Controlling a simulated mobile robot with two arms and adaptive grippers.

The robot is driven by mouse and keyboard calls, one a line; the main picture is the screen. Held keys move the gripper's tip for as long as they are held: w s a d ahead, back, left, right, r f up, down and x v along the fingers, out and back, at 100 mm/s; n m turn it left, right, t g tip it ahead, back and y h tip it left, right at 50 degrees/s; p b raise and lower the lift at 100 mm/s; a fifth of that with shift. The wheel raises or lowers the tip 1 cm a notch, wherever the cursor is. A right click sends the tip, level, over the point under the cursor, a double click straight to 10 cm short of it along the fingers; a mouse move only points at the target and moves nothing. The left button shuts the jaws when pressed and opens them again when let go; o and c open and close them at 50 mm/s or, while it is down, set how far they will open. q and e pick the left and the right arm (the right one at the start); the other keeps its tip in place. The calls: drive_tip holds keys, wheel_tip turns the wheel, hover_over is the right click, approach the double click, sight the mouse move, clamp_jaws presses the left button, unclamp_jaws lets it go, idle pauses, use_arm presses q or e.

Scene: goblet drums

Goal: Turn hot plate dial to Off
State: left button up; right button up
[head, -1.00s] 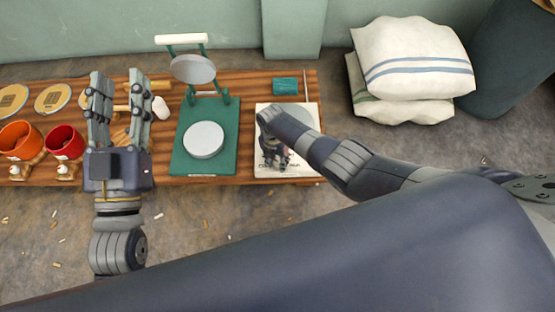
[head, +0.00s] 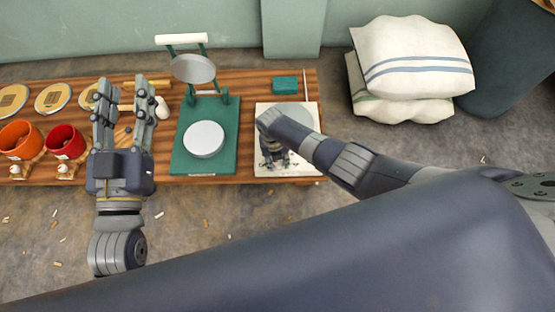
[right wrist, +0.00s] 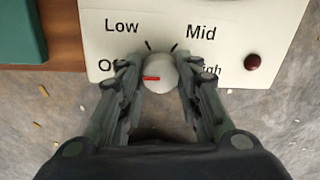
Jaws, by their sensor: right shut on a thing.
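The white hot plate (head: 308,165) stands at the right end of the wooden table, with a round grey heating disc (head: 297,112). In the right wrist view, its round pale dial (right wrist: 161,82) has a red mark pointing left, toward the partly hidden "Off" label (right wrist: 106,66). "Low" and "Mid" show clearly above; "High" is partly covered. My right gripper (right wrist: 163,70) is shut on the dial, one finger on each side; in the head view my right arm hides the dial. My left gripper (head: 124,88) is open and empty, over the front left of the table.
A green press (head: 178,165) with a round white plate stands left of the hot plate. Orange (head: 18,140) and red (head: 65,142) cups are at the far left. A teal block (head: 285,84) lies behind the hot plate. White sacks (head: 415,65) are stacked at the right.

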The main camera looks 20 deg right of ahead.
sight(274, 163)
drive_tip(key=shift+s+a, duration=0.1)
idle(0.3)
drive_tip(key=o, duration=1.1)
drive_tip(key=shift+r, duration=0.1)
drive_tip(key=shift+r, duration=0.5)
drive_tip(key=r, duration=0.7)
drive_tip(key=a+r, duration=0.1)
drive_tip(key=r, duration=0.2)
drive_tip(key=shift+r, duration=0.35)
